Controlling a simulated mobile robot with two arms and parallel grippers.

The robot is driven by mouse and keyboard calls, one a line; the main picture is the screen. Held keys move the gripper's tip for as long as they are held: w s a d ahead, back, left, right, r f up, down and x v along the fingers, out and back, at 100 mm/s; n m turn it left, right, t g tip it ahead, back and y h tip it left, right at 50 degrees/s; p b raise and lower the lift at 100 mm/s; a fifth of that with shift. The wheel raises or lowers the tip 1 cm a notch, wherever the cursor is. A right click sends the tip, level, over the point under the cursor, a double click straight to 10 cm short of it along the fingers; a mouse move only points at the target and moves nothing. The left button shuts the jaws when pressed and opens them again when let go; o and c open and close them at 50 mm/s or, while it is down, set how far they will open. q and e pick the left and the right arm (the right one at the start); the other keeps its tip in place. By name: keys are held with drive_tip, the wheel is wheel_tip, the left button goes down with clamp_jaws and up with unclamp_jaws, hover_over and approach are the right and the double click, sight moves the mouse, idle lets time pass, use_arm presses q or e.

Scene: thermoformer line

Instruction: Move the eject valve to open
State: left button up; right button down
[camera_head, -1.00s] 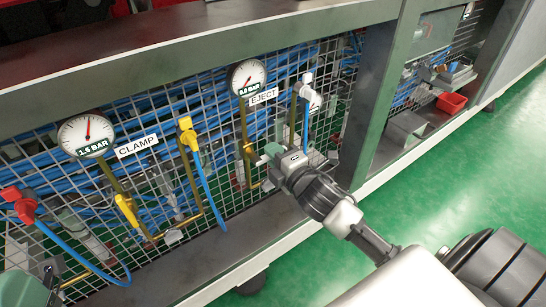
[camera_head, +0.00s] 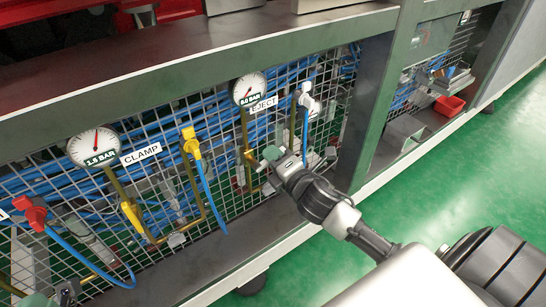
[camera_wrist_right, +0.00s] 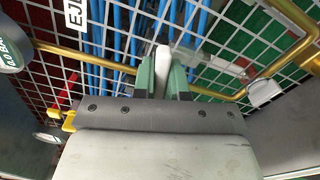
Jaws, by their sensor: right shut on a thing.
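The EJECT label (camera_head: 264,104) hangs on the mesh beside a round gauge (camera_head: 249,89), with a brass pipe (camera_head: 244,130) running down from the gauge. A yellow fitting (camera_head: 249,154) sits on that pipe. A white fitting (camera_head: 305,97) with a blue hose is to the upper right. My right gripper (camera_head: 270,157) is low in front of the mesh, just right of the brass pipe. In the right wrist view its green fingers (camera_wrist_right: 163,75) are shut on a narrow white piece (camera_wrist_right: 162,60). I cannot tell whether this piece is the valve's handle. My left gripper is not in view.
To the left are the CLAMP label (camera_head: 141,153), its gauge (camera_head: 94,147), a yellow handle (camera_head: 190,142) and a red valve handle (camera_head: 33,212). A thick frame post (camera_head: 370,105) stands right of the eject group. Green floor (camera_head: 460,175) is clear at the right.

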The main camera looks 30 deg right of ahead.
drive_tip(key=shift+n, duration=0.3)
drive_tip(key=shift+a+r+n+p, duration=0.2)
drive_tip(key=shift+r+n+p, duration=0.45)
drive_tip(key=shift+n+p, duration=0.45)
drive_tip(key=shift+a+n, duration=0.1)
drive_tip(key=shift+n, duration=0.6)
